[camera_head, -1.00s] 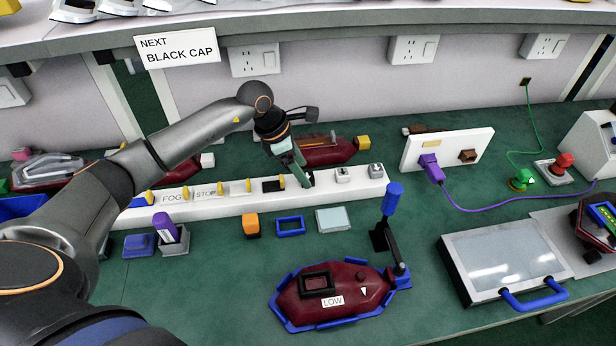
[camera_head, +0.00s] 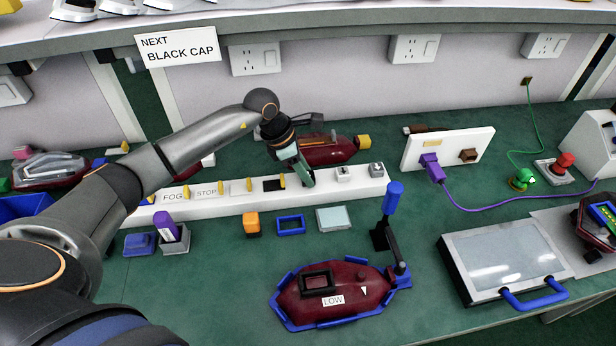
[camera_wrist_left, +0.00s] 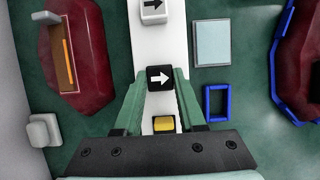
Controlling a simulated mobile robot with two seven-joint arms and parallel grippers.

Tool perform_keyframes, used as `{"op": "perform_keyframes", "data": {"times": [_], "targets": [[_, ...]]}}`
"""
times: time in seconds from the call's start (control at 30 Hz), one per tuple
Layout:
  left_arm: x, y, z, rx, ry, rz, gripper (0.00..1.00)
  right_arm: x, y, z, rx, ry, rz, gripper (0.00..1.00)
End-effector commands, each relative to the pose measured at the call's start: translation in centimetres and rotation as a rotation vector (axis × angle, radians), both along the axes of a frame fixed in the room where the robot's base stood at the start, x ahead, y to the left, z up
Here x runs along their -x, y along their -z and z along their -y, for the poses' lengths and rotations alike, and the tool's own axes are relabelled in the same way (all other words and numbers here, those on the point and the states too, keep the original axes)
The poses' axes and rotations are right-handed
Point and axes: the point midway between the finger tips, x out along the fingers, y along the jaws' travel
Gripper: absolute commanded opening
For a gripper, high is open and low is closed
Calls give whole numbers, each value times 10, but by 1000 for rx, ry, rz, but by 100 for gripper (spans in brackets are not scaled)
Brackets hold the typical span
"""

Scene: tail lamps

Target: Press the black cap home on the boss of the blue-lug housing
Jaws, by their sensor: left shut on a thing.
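My left gripper (camera_head: 304,179) reaches down to the white strip and is shut on the black cap. The left wrist view shows the cap (camera_wrist_left: 160,77) with a white arrow on top, between the green fingertips (camera_wrist_left: 160,82), over the strip. In the head view the fingers hide the cap. A dark red housing (camera_head: 47,170) lies at the far left with a small blue piece (camera_head: 98,162) by its right end; I cannot tell if that is its lug. Another dark red housing, marked LOW (camera_head: 347,302), sits in a blue cradle in front. My right gripper is not in view.
The white strip (camera_head: 228,204) carries yellow pegs and a white cap (camera_head: 343,174). A dark red housing with a yellow lug (camera_head: 363,142) lies behind it. A blue-handled lever (camera_head: 393,195) stands at the cradle's right. Bare green bench lies left of the cradle.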

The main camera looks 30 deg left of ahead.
Motion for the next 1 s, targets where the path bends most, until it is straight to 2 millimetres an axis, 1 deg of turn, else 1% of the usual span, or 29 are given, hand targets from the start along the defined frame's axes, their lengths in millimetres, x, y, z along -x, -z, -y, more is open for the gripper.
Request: {"op": "perform_keyframes", "data": {"times": [0.03,0.1,0.43,0.57,0.67,0.77,0.87,1.0], "targets": [[0,0,0,0,0,0,5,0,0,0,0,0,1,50],[0,0,0,0,0,0,0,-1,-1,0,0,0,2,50],[0,-1,0,-1,0,1,0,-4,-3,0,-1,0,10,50],[-1,-6,0,-1,1,3,0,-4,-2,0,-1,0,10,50],[-1,-16,-1,-1,1,5,0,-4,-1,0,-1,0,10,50],[-2,-33,-1,-2,1,7,0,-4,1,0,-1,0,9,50],[10,-48,7,-2,4,5,0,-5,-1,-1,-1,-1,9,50],[31,-79,23,-2,6,8,0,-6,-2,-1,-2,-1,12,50]]}}
